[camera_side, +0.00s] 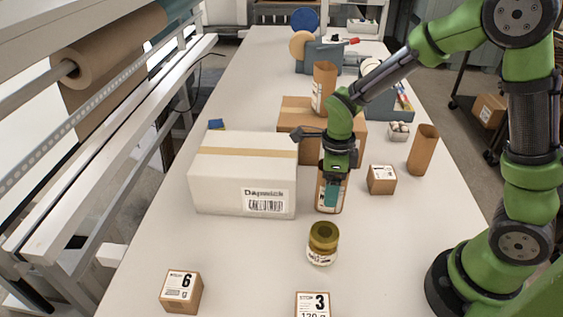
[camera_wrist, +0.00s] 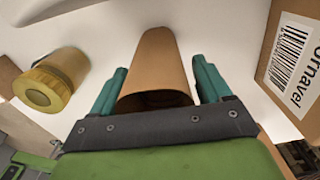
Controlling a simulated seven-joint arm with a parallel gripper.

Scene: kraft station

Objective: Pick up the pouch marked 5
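A brown kraft pouch (camera_side: 328,203) with a pale label stands on the table just right of the white carton, partly hidden by my gripper. No number on it can be read. My gripper (camera_side: 332,192) is lowered over it, pointing down. In the wrist view, the pouch (camera_wrist: 157,65) lies between the two teal fingers of my gripper (camera_wrist: 160,68), with a gap showing at the right finger, so the gripper looks open around it. Two other brown pouches stand at the back (camera_side: 323,85) and at the right (camera_side: 422,152), numbers unreadable.
The white carton (camera_side: 243,165) is close on the left, with a brown carton (camera_side: 296,113) behind. A gold-lidded jar (camera_side: 322,243) stands in front. Small boxes marked 6 (camera_side: 181,290) and 3 (camera_side: 313,304) are at the front; another small box (camera_side: 382,179) is at the right.

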